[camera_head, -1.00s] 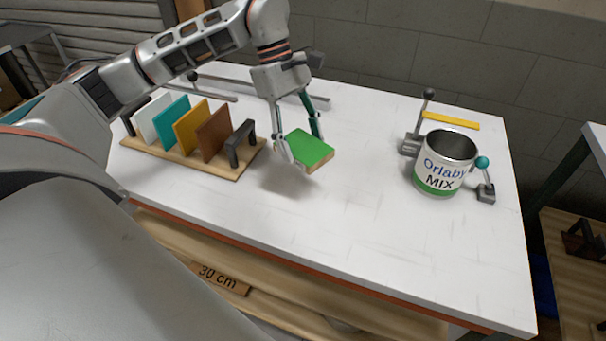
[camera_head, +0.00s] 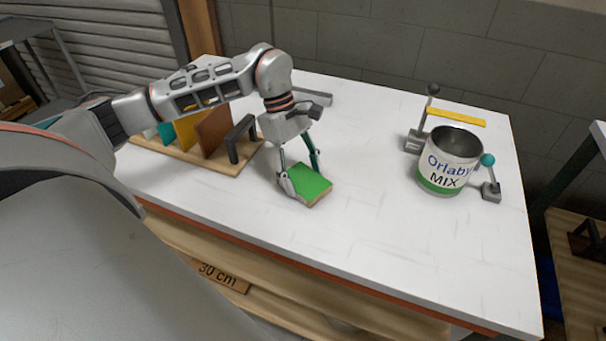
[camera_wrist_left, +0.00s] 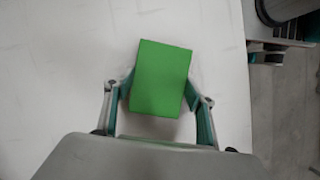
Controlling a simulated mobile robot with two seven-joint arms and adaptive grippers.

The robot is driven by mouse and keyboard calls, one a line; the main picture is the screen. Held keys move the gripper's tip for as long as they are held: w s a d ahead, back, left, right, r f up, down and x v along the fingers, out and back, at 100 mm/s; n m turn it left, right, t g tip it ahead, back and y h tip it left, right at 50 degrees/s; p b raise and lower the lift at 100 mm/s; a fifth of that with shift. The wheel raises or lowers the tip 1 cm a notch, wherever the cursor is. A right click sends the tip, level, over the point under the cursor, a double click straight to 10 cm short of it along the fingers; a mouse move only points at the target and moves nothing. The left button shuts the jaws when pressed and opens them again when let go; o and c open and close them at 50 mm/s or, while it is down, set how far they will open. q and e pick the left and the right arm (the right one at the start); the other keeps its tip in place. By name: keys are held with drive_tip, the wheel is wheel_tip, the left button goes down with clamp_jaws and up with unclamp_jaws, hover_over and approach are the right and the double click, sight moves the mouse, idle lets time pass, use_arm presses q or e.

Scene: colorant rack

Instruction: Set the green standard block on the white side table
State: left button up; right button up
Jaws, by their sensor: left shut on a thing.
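The green block (camera_head: 312,186) is a flat slab with a bright green top and a light brown edge. My left gripper (camera_head: 303,179) is shut on it, one finger at each side. The block is held nearly level, low over the white table (camera_head: 390,255), near its front edge; I cannot tell whether it touches the top. In the left wrist view the green block (camera_wrist_left: 161,75) sits between the fingers over a white surface (camera_wrist_left: 60,70). My right gripper is not in view.
A wooden rack (camera_head: 190,155) with upright coloured panels and a dark grey handle (camera_head: 233,145) stands left, partly behind my left arm. White table top between block and can is clear.

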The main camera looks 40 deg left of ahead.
use_arm(q)
drive_tip(key=o, duration=1.2)
drive_tip(key=shift+f, duration=0.1)
drive_tip(key=shift+c, duration=0.2)
drive_tip(key=shift+a+r, duration=0.15)
drive_tip(key=shift+r, duration=0.3)
drive_tip(key=p+v, duration=0.1)
drive_tip(key=v, duration=1)
drive_tip(key=shift+r, duration=0.2)
